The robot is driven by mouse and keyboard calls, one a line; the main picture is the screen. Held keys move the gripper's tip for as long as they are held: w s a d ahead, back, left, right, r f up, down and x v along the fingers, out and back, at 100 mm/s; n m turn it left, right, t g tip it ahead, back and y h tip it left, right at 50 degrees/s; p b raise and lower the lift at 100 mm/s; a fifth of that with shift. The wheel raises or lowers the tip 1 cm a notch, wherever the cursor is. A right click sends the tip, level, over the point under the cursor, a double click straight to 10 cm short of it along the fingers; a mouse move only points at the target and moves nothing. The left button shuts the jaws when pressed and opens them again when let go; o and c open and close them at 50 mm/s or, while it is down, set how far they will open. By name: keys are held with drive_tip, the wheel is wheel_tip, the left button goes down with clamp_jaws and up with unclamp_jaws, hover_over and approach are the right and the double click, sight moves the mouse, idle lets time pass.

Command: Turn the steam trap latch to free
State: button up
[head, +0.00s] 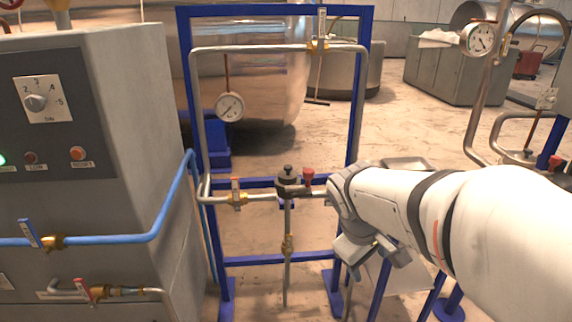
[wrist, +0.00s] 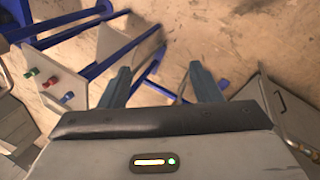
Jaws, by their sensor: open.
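The steam trap (head: 288,184), a dark round body with a knob on top, sits in the pipe run on a blue frame in the head view. A small red-topped piece (head: 308,176) stands at its right side; it looks like the latch, but its setting is too small to read. My gripper (head: 372,258) is below and to the right of the trap, apart from it, and partly hidden by my arm. In the wrist view my gripper (wrist: 160,76) is open, with two bluish-grey fingers spread and nothing between them. The trap is not recognisable in the wrist view.
The blue frame (head: 366,70) carries steel pipes, a gauge (head: 230,107) and brass valves around the trap. A grey cabinet (head: 130,110) with a blue pipe stands at left. The wrist view shows a pale panel (wrist: 57,72) with coloured knobs and blue bars near my fingers.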

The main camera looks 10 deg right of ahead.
drive_tip(key=w+d+f+n+h+b, duration=0.2)
drive_tip(key=w+n+h, duration=0.25)
drive_tip(key=w, duration=0.55)
drive_tip(key=n+t+h+b, duration=0.55)
drive_tip(key=n+t, duration=0.55)
drive_tip(key=n, duration=0.6)
approach(311, 171)
drive_tip(key=shift+y, duration=0.4)
drive_tip(key=x, duration=0.2)
drive_tip(key=b+x, duration=0.1)
drive_tip(key=x, duration=0.1)
drive_tip(key=shift+w+a+f, duration=0.2)
drive_tip(key=shift+f, duration=0.2)
drive_tip(key=shift+w+d, duration=0.1)
drive_tip(key=shift+w, duration=0.2)
drive_tip(key=x, duration=0.7)
drive_tip(key=shift+d, duration=0.15)
